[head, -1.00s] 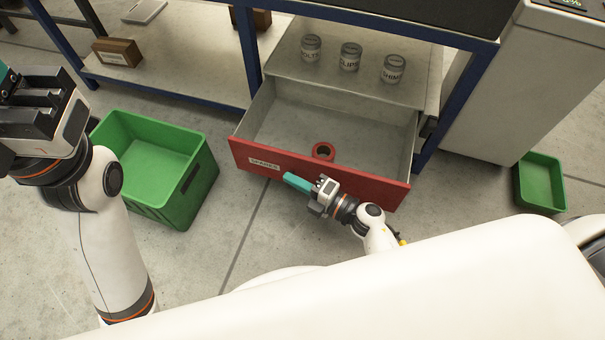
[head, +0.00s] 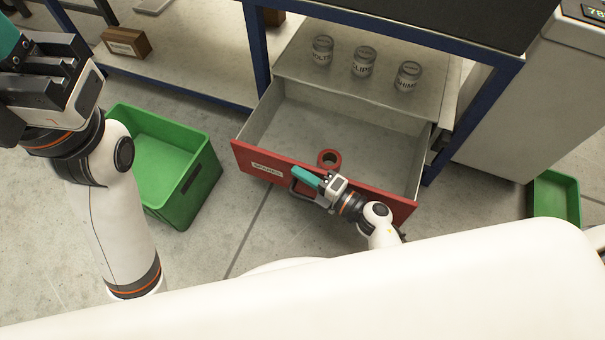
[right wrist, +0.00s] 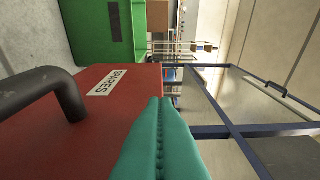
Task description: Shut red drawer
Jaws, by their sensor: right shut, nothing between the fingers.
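The red drawer (head: 246,160) stands pulled out under the bench, its front marked SPARES and its inside open to view. In the right wrist view the shut teal fingers (right wrist: 160,135) lie in front of the red face (right wrist: 105,125), with the handle (right wrist: 45,88) to the left; contact cannot be told. My left gripper (head: 10,45) is raised at the upper left, its fingertips partly cut off.
Jars (head: 363,62) stand on the grey surface behind the drawer. A green crate (head: 190,195) is on the floor to the left, another (head: 555,195) to the right. A blue bench leg (head: 475,110) stands right of the drawer.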

